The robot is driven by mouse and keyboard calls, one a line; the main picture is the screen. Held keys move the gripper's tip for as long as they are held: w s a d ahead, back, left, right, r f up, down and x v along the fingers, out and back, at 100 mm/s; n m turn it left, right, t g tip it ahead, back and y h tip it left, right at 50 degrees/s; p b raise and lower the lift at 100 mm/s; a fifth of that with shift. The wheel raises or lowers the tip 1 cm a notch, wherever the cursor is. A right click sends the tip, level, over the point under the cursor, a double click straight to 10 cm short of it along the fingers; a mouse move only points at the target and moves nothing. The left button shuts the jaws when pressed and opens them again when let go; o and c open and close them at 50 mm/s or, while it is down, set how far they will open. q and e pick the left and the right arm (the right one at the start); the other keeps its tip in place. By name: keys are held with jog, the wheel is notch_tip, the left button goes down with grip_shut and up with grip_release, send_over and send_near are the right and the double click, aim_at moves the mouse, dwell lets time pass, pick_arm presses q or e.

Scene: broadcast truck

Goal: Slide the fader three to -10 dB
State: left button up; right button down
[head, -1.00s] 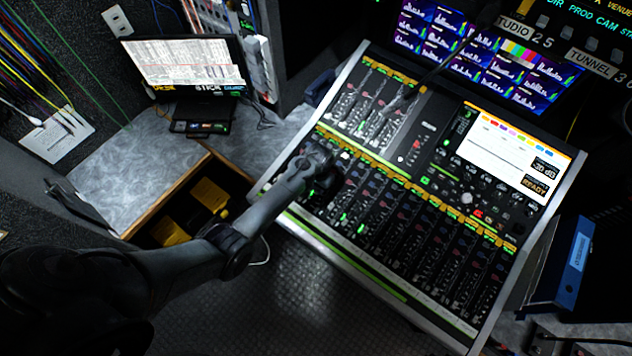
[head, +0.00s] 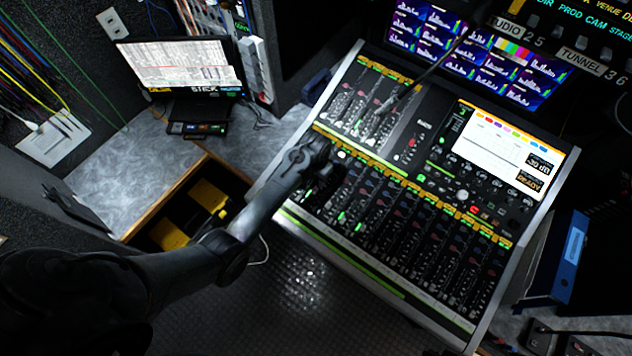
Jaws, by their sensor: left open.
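The mixing console (head: 330,240) slopes across the middle of the head view, with a lower bank of faders (head: 400,222) and a shorter upper bank. My left arm reaches in from the left, and my left gripper (head: 326,166) is over the left end of the lower bank, near its top. The gripper is open; its fingertips are dark and hard to make out against the console. The faders beneath it are hidden, so I cannot tell which one is there or whether the gripper touches it. My right gripper is not in view.
Monitors (head: 480,50) stand behind the console. A thin dark gooseneck crosses above the upper faders.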

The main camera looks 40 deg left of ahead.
aim_at(316, 188)
pick_arm(q)
jog(key=shift+r, duration=2.4)
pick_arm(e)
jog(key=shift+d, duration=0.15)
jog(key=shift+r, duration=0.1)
